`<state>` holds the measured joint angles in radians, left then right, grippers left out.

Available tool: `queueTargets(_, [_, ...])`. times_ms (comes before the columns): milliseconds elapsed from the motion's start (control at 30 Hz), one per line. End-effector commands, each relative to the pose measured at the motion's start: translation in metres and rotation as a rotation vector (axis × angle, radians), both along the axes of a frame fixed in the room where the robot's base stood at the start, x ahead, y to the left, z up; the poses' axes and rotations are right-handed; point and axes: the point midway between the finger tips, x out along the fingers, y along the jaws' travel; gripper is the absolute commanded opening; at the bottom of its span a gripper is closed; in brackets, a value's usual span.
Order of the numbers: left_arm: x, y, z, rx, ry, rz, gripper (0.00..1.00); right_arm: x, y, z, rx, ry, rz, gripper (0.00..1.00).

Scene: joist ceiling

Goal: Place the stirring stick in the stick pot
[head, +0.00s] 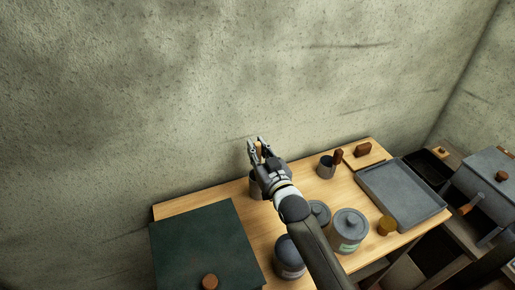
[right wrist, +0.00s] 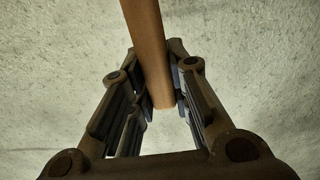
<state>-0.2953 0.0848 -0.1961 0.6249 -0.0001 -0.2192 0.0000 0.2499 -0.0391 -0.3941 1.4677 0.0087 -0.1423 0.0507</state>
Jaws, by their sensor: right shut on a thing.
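My right gripper (head: 257,145) is raised above the back of the wooden table. It is shut on the stirring stick, a plain brown wooden rod (right wrist: 148,50). In the right wrist view the stick runs from the top edge down between the finger pads (right wrist: 163,88), and its lower end shows there. In the head view only a short bit of the stick shows. A dark grey pot (head: 255,188) stands on the table below the gripper, partly hidden by it. A smaller dark pot (head: 325,168) stands further right. I cannot tell which is the stick pot. My left gripper is not in view.
The table (head: 290,172) holds a dark green lidded box (head: 205,245), several grey lidded canisters (head: 348,226), an amber jar (head: 386,225) and a grey tray (head: 400,192). A wooden block (head: 363,150) sits at the back. The wall rises behind the table.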

Motion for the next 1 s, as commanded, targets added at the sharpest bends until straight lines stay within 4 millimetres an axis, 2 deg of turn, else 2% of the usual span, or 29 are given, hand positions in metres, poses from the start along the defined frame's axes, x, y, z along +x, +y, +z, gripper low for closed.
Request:
queueTargets(267, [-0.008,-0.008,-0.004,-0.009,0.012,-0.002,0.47,0.000,0.000,-0.004,0.001,0.000,0.000,0.00])
queueTargets(300, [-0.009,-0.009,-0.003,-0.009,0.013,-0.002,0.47,0.000,0.000,-0.002,0.001,0.000,0.000,0.23])
queueTargets(433, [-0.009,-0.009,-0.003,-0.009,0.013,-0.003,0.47,0.000,0.000,-0.002,0.001,0.001,0.000,0.40])
queueTargets(800, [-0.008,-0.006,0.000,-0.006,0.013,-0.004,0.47,0.000,0.000,0.002,0.001,0.000,0.000,0.40])
queueTargets(1000, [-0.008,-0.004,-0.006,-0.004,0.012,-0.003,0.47,-0.019,-0.008,-0.002,0.000,0.002,0.000,0.40])
